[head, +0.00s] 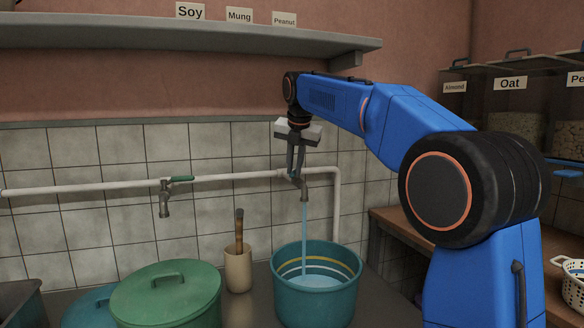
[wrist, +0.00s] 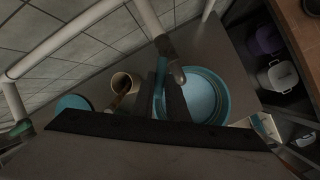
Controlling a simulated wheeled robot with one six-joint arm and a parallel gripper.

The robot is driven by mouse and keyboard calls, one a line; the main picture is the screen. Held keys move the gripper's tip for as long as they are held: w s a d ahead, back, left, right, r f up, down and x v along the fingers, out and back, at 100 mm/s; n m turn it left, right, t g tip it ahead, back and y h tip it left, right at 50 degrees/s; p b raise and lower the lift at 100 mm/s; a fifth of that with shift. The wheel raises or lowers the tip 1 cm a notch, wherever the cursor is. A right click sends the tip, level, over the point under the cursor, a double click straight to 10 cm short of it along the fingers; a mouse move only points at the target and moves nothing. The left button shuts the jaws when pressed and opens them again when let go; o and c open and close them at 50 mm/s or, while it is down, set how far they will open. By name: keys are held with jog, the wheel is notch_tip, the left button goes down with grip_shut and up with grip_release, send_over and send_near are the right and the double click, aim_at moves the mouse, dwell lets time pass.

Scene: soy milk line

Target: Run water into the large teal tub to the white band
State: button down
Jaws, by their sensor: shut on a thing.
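The large teal tub (head: 316,306) stands on the counter under the right tap (head: 304,190). A thin stream of water (head: 305,240) runs from the spout into it. Inside the wall are a yellow band and, lower down, a white band (head: 290,269). The water surface (head: 313,282) lies below the white band. My gripper (head: 297,174) points down and is shut on the handle of the right tap, which the fingers mostly hide. In the wrist view the tub (wrist: 224,90) shows partly behind the dark fingers.
A left tap (head: 164,204) with a green handle (head: 181,179) shows no flow. A green lidded tub (head: 165,300) and a beige pot (head: 238,272) with a wooden handle stand left of the teal tub. A shelf (head: 190,38) overhangs the pipe.

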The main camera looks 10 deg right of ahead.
jog(key=shift+s+d+n, duration=0.1)
jog(key=shift+d+n, duration=0.25)
jog(key=shift+n, duration=0.25)
jog(key=c, duration=1.7)
grip_release()
jog(key=shift+c, duration=0.2)
jog(key=v, duration=1.7)
jog(key=shift+d+r, duration=0.2)
jog(key=shift+d, duration=0.2)
jog(key=shift+s, duration=0.1)
